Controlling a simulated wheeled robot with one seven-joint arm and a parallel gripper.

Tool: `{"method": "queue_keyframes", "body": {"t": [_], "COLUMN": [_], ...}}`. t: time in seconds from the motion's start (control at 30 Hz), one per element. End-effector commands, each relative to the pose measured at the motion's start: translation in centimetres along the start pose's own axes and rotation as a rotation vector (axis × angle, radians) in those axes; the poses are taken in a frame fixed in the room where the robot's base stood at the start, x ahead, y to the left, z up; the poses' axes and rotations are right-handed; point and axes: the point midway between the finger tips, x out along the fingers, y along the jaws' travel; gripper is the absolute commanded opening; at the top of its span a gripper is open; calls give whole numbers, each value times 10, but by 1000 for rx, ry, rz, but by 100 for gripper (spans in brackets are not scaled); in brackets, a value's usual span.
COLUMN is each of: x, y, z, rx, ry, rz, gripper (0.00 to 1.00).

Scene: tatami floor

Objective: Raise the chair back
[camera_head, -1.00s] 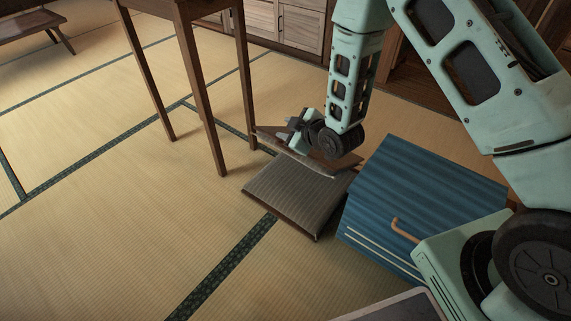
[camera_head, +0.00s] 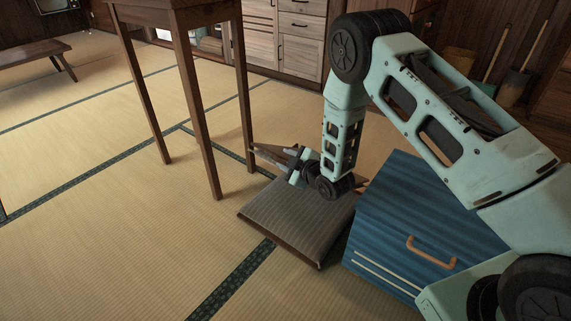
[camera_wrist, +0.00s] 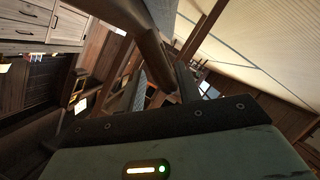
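The chair is a low, legless floor chair with a grey ribbed seat (camera_head: 295,217) in a dark wood frame. It lies on the tatami in the middle of the head view. Its dark wooden back (camera_head: 265,154) is low behind the seat's far edge, partly hidden by my gripper. My gripper (camera_head: 296,166) is down at the back, close to or touching it. In the wrist view a brown wooden bar (camera_wrist: 152,48) stands close in front of the gripper. Whether the fingers are closed on it cannot be made out.
A blue chest (camera_head: 425,225) with a wooden handle stands right of the chair, under my arm. A tall wooden table (camera_head: 190,20) has its legs just behind and left of the chair. Cabinets (camera_head: 285,40) line the back.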

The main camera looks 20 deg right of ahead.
Motion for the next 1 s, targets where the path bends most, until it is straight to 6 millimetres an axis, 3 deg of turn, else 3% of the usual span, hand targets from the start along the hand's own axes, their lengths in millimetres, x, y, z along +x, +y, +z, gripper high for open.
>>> {"method": "queue_keyframes", "body": {"t": [0.33,0.37,0.47,0.5,0.77,1.0], "x": [6,6,6,6,5,2], "y": [0,0,1,1,8,49], "z": [-1,-1,-1,-1,-2,-7], "rx": [1,1,1,1,9,84], "ry": [1,1,1,1,-1,-4], "rz": [0,0,1,1,0,-26], "gripper": [34,29,2,0,0,0]}}
